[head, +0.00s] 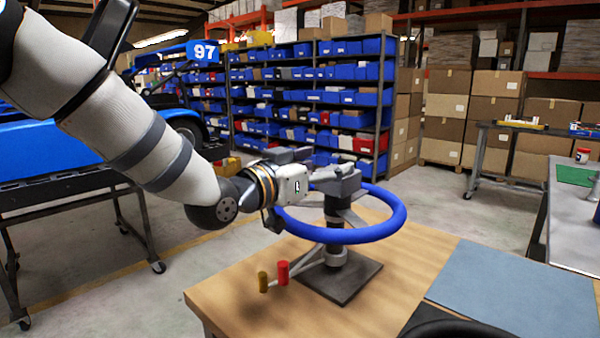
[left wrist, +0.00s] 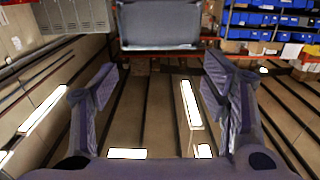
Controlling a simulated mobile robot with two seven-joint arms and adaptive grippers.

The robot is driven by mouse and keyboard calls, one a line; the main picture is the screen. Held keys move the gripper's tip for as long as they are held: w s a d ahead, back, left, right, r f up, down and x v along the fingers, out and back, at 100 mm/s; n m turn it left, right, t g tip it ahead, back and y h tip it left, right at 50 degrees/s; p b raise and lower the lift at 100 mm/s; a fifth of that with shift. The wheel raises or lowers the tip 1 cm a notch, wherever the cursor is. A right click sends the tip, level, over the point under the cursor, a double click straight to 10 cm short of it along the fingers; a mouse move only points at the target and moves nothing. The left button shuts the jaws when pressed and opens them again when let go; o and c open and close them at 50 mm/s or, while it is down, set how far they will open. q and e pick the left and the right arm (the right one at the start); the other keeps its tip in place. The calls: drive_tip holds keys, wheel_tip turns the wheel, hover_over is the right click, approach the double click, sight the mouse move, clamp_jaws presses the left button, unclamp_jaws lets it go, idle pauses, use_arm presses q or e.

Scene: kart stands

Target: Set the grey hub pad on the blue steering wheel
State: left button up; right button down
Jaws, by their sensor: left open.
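The blue steering wheel (head: 385,227) lies level on a dark post with a square dark base (head: 342,279) on the wooden table. A grey block at the wheel's middle, which looks like the hub pad, is partly mixed up with my gripper in the head view. In the left wrist view a grey pad (left wrist: 159,27) shows at the top, just beyond the fingertips. My left gripper (head: 325,178) reaches over the wheel's left rim to its middle; in the wrist view its fingers (left wrist: 160,85) are spread with a gap between. I cannot tell whether the pad touches the wheel. My right gripper is out of view.
A blue-grey mat (head: 515,290) covers the table's right part. A metal bench with a green mat (head: 573,175) stands at the right. A blue kart is at the left, and shelves of blue bins stand behind.

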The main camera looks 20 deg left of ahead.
use_arm(q)
drive_tip(key=shift+v, duration=3.7)
drive_tip(key=shift+f, duration=0.1)
